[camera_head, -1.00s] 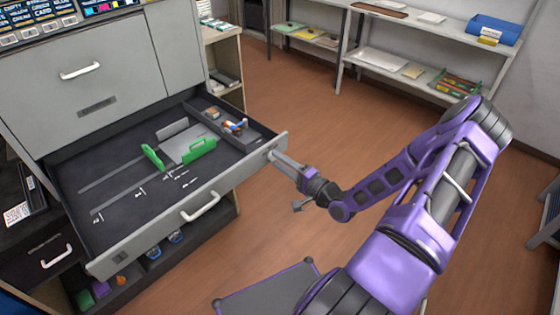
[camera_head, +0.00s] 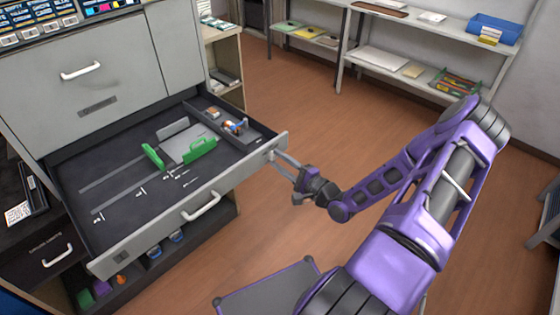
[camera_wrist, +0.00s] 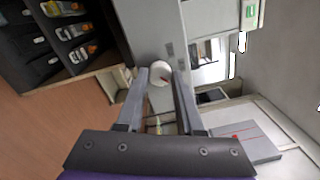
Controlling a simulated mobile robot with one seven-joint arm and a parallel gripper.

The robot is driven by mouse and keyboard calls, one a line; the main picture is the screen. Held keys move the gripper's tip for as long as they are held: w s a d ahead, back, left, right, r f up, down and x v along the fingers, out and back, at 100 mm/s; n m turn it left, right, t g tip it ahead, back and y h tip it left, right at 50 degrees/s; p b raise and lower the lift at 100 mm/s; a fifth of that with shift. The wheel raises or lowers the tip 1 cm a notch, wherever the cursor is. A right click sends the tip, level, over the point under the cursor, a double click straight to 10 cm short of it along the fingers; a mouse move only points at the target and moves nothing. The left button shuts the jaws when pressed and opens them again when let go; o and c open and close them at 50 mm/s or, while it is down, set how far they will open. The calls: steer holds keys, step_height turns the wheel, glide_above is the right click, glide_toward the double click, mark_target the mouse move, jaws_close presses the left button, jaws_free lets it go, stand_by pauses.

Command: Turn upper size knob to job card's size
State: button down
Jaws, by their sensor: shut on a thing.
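The upper paper drawer (camera_head: 110,262) is pulled out, with green paper guides (camera_head: 198,150) inside. The size knob is a small pale round knob on the right end of the drawer front; in the wrist view the knob (camera_wrist: 158,77) sits between the tips of my gripper (camera_wrist: 160,82). My gripper (camera_head: 276,160) reaches it from the right in the head view, its fingers closed on the knob. The wrist looks rolled. The knob's size marking is not readable. A white card with print (camera_head: 18,213) lies at the left; its text is too small to read.
A lower drawer with a white handle (camera_head: 57,256) is at the lower left. Wall shelves (camera_head: 440,55) stand at the back. The brown floor (camera_head: 290,95) between is clear.

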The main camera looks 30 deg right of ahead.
steer(key=c, duration=0.5)
jaws_free()
steer(key=shift+c, duration=0.2)
steer(key=v, duration=1.7)
steer(key=shift+s, duration=0.2)
steer(key=shift+f, duration=0.15)
